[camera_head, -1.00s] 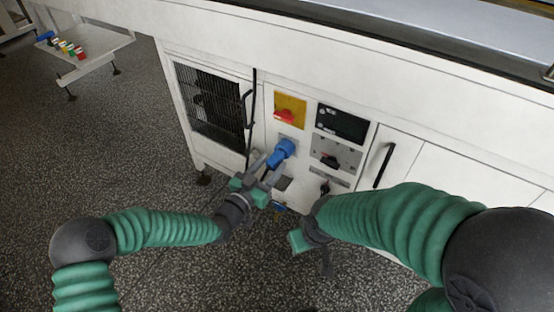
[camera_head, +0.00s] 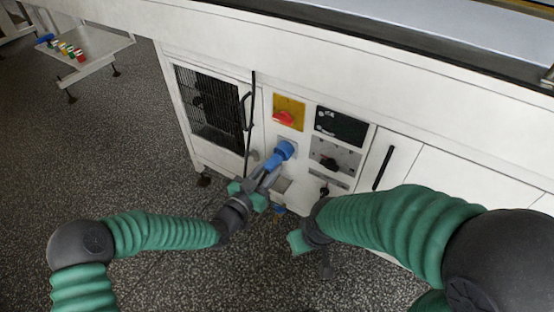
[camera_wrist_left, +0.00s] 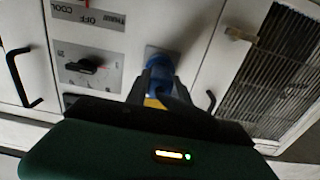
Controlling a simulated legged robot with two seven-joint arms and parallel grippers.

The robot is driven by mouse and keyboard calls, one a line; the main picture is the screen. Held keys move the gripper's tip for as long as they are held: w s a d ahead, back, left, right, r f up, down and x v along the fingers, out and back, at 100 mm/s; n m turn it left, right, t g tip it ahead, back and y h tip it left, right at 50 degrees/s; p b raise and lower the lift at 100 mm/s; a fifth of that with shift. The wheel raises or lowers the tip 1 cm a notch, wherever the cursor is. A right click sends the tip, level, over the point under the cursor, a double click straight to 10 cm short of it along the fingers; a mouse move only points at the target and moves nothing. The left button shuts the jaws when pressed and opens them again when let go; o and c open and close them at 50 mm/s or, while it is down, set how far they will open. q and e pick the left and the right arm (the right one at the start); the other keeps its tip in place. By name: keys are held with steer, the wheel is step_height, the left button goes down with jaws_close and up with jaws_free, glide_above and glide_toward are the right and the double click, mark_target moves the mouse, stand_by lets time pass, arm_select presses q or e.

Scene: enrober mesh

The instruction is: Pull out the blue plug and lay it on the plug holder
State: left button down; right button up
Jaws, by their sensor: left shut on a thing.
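The blue plug (camera_head: 279,154) is at the socket on the white machine's front panel, below the yellow and red switch. My left gripper (camera_head: 267,171) is shut on the blue plug, with its fingers on either side of it. In the left wrist view the plug (camera_wrist_left: 161,68) shows between the dark fingers (camera_wrist_left: 160,88); its lower part is hidden. I cannot tell whether it has left the socket. The plug holder cannot be made out for certain.
The yellow panel with the red switch (camera_head: 284,117) and the grey panel with a black knob (camera_head: 331,163) are beside the plug. A dark grille (camera_head: 209,107) is left. A low white table (camera_head: 97,45) with small coloured items stands far left. Open floor lies between.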

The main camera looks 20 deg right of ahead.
arm_select(q)
steer(key=shift+p+v, duration=0.35)
steer(key=shift+v, duration=0.75)
steer(key=shift+p+v, duration=0.5)
steer(key=shift+v, duration=1.1)
arm_select(e)
steer(key=shift+a+r, duration=0.1)
steer(key=shift+r, duration=0.85)
arm_select(q)
steer(key=shift+r, duration=0.1)
